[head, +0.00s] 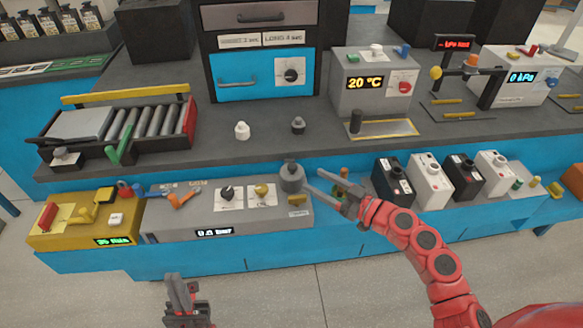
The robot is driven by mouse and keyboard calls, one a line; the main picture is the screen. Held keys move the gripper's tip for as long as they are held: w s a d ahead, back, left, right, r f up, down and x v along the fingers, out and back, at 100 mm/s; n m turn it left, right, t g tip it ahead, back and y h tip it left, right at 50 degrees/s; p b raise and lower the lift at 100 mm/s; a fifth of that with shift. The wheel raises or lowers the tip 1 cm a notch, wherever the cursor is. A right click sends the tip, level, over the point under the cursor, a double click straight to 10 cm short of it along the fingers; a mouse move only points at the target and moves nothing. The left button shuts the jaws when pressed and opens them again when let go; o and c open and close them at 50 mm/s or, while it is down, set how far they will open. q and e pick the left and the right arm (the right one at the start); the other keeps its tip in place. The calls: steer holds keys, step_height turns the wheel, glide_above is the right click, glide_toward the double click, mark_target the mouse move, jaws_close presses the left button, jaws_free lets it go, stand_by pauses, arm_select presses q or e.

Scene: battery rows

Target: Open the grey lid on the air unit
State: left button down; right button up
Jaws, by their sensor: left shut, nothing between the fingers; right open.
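The air unit (213,225) is a grey sloped panel at the front of the bench, with a "bar" display, two dial knobs and orange levers. A dark grey cylinder with a small knob on top, which looks like the grey lid (292,180), stands upright at its right end. My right gripper (315,181) is open, its fingertips just right of the lid. Nothing is between the fingers; whether a tip touches the lid I cannot tell. My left gripper (183,284) is shut and empty, low in front of the bench.
A yellow unit (85,232) adjoins the air unit on the left. Several black and white battery-like blocks (430,182) stand to the right, close to my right arm. A roller conveyor (125,128) and a 20 °C box (375,85) sit behind. The floor in front is clear.

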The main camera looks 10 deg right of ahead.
mark_target(292, 165)
steer(key=x, duration=0.8)
steer(key=shift+w+a, duration=0.2)
steer(key=shift+a, duration=0.1)
steer(key=shift+c, duration=0.2)
jaws_close()
stand_by(0.8)
